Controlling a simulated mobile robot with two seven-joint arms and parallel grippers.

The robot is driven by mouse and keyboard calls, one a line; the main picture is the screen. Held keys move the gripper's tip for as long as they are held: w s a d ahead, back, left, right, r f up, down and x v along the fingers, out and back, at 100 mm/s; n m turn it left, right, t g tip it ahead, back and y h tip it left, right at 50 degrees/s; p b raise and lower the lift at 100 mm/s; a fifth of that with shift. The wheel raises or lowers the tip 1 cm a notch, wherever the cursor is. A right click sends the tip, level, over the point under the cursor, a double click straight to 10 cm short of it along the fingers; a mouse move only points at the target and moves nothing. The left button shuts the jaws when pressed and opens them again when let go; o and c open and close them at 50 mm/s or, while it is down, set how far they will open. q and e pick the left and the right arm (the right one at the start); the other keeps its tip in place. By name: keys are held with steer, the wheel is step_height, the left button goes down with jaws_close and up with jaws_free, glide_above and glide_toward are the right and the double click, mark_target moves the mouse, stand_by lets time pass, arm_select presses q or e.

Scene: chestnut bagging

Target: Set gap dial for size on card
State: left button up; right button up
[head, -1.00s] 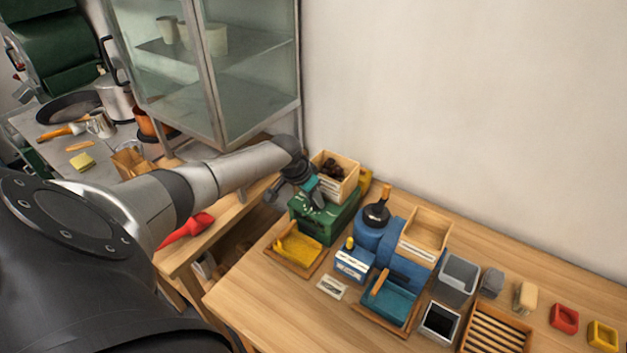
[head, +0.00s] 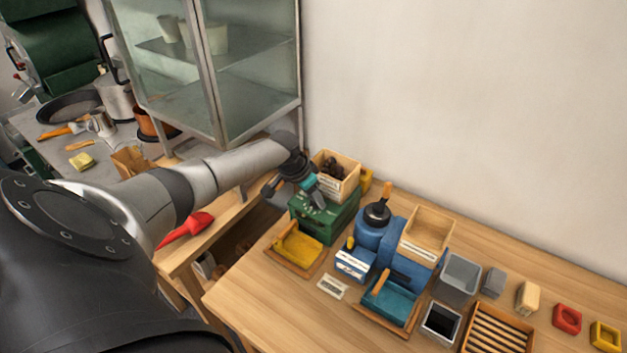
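A green box-shaped machine (head: 325,222) stands on the wooden table, with a wooden hopper box (head: 336,176) of dark chestnuts on top. Small pale marks show on its upper front; I cannot make out a dial there. My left gripper (head: 316,197) is just above this marked part, in front of the hopper. Its fingers are small and partly hidden, so I cannot tell if they are open or touch the machine. A small white card (head: 333,286) with dark marks lies flat on the table in front of the blue machine. My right gripper is not in view.
A tray with a yellow scoop-like piece (head: 299,246) sits before the green machine. A blue machine (head: 385,242) with an open wooden box (head: 427,231) stands to its right. Grey bins, a slatted tray (head: 497,330) and small coloured blocks fill the right side.

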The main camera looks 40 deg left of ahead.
arm_select(q)
steer(key=shift+r, duration=0.1)
steer(key=p+v, duration=0.1)
steer(key=v, duration=1.4)
steer(key=shift+s, duration=0.1)
stand_by(0.3)
